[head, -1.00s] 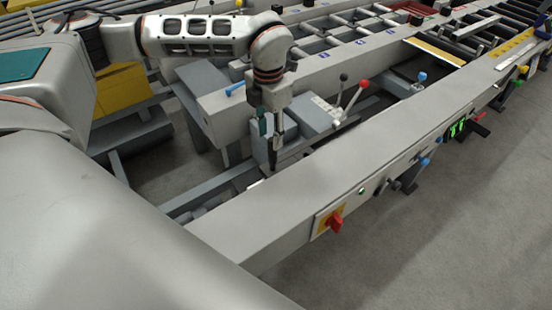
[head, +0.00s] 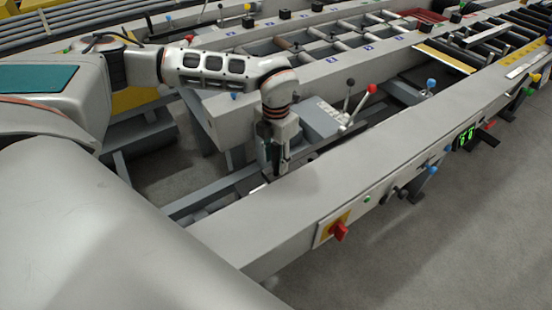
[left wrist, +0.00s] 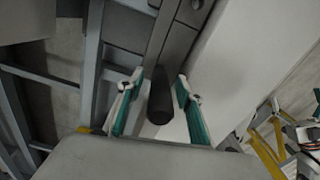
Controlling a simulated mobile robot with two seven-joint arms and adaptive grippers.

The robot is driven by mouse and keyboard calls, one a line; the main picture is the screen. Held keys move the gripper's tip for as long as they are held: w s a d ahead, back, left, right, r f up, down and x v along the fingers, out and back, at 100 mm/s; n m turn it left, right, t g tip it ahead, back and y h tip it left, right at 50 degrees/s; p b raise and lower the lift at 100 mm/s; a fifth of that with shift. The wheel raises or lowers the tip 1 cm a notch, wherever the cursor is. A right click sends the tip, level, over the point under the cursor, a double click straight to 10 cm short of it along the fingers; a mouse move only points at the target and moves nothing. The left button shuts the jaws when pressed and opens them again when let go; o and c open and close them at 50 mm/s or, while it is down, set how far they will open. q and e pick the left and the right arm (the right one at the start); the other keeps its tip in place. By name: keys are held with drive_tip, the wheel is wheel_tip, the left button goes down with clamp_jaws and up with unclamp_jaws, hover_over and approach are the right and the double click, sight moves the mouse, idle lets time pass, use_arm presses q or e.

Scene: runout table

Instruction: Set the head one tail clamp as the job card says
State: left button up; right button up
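My left gripper (head: 276,168) points down in the gap behind the long grey front rail (head: 330,165), beside a grey block with levers (head: 318,120). In the left wrist view its two green-and-white fingers (left wrist: 160,95) stand apart. A dark rounded grip (left wrist: 160,105) on the end of a grey bar (left wrist: 170,45) lies between them, with narrow gaps at its sides. I cannot tell whether this bar is the tail clamp's lever. The block carries a black-knobbed lever (head: 349,84) and a red-knobbed lever (head: 371,89). My right gripper is not in view. I see no readable job card.
A red rotary switch on a yellow plate (head: 338,230) sits on the front rail's face. Roller lanes (head: 330,50) run behind. The floor in front is clear.

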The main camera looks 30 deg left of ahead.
use_arm(q)
clamp_jaws()
hover_over(307, 158)
drive_tip(key=shift+w+b, duration=0.15)
drive_tip(key=shift+b, duration=0.3)
unclamp_jaws()
drive_tip(key=shift+r, duration=0.1)
wheel_tip(307, 158, up, 12)
idle(0.5)
idle(0.4)
